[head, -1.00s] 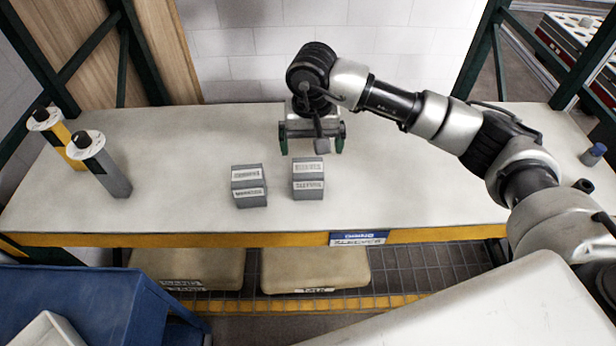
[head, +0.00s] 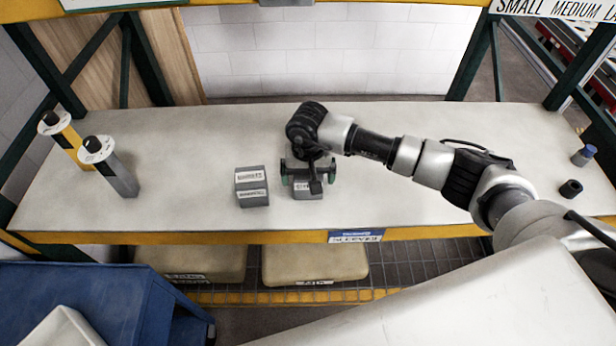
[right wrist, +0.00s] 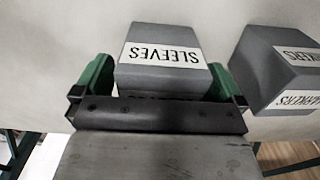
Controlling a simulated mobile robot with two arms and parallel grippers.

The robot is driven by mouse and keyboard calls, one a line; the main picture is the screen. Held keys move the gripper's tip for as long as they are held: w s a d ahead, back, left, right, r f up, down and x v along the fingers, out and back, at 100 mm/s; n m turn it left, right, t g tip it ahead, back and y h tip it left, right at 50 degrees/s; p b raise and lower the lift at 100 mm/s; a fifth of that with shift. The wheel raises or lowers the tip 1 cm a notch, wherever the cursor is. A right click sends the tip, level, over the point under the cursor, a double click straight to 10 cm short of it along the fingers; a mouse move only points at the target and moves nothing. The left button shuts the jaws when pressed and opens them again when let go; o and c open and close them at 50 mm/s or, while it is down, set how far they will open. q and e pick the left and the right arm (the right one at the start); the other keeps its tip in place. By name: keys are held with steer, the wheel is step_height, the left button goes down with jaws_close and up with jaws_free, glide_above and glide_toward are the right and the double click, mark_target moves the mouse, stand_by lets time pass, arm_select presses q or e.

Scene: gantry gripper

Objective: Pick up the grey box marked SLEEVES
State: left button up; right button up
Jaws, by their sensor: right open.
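The grey box marked SLEEVES (right wrist: 165,50) stands on the bench, its white label readable in the right wrist view. In the head view only the lower part of this box (head: 307,193) shows under my right gripper (head: 308,180). That gripper is open, with its green-padded fingers on either side of the box in the right wrist view. I cannot tell whether the pads touch it. My left gripper is in neither view.
A second grey box (head: 251,187) with white labels stands close beside, left in the head view. A yellow post (head: 64,138) and a grey post (head: 110,168) stand at the bench's left. A dark ring (head: 571,188) and blue-capped bottle (head: 584,155) are at the right.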

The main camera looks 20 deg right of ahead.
steer(key=c, duration=1.1)
steer(key=shift+c, duration=0.2)
steer(key=shift+r, duration=0.2)
